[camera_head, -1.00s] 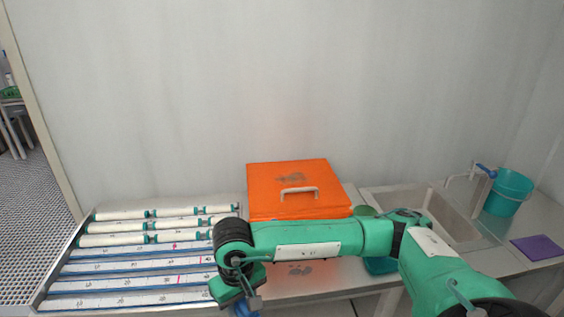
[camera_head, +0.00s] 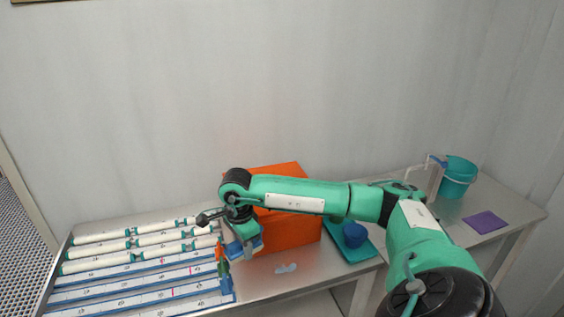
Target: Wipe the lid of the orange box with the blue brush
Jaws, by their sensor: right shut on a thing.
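The orange box (camera_head: 295,232) stands on the metal bench, mid-picture. Its lid (camera_head: 278,171) shows only in part, because my right arm crosses in front of it. My right gripper (camera_head: 242,250) points down at the box's left front side, beside the white tube rack. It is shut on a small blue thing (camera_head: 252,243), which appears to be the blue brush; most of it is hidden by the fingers. The gripper is lower than the lid, and I cannot tell whether the brush touches anything. My left gripper is out of view.
A rack (camera_head: 150,283) of white tubes and numbered strips fills the left. Small orange, green and blue items (camera_head: 222,266) stand at its right edge. A teal tray (camera_head: 367,250) with a blue cup (camera_head: 355,235), a teal bucket (camera_head: 458,178) and a purple cloth (camera_head: 486,222) lie right.

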